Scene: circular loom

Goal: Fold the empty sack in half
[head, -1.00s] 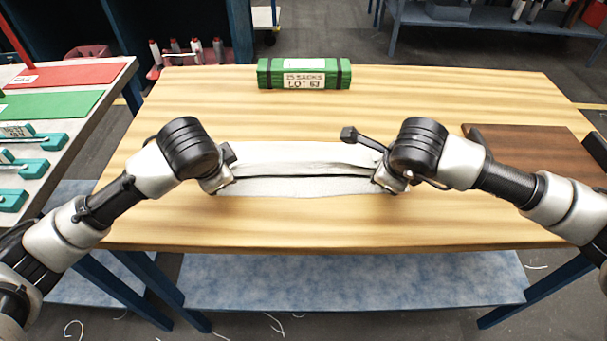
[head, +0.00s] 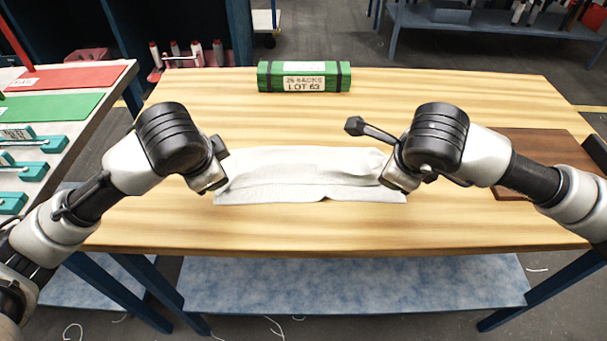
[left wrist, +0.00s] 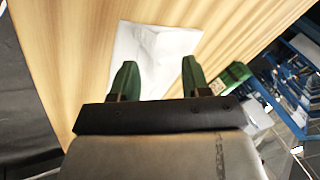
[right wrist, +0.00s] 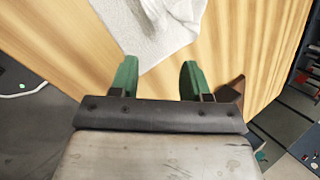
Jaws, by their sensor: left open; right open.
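The white sack (head: 300,178) lies on the wooden table between my two grippers, folded over on itself into a long band with a slightly rumpled top layer. It also shows in the left wrist view (left wrist: 150,55) and in the right wrist view (right wrist: 155,25). My left gripper (head: 212,184) is open and empty above the sack's left end; its green fingers (left wrist: 155,75) are apart. My right gripper (head: 395,180) is open and empty at the sack's right end, its fingers (right wrist: 158,75) apart. The grippers hide parts of the sack's ends.
A strapped green bundle labelled as sacks (head: 304,77) stands at the table's back edge. A dark brown board (head: 535,155) lies at the right. A side table (head: 70,110) with red and green sheets and teal-handled items stands at the left. The table (head: 330,232) is clear in front.

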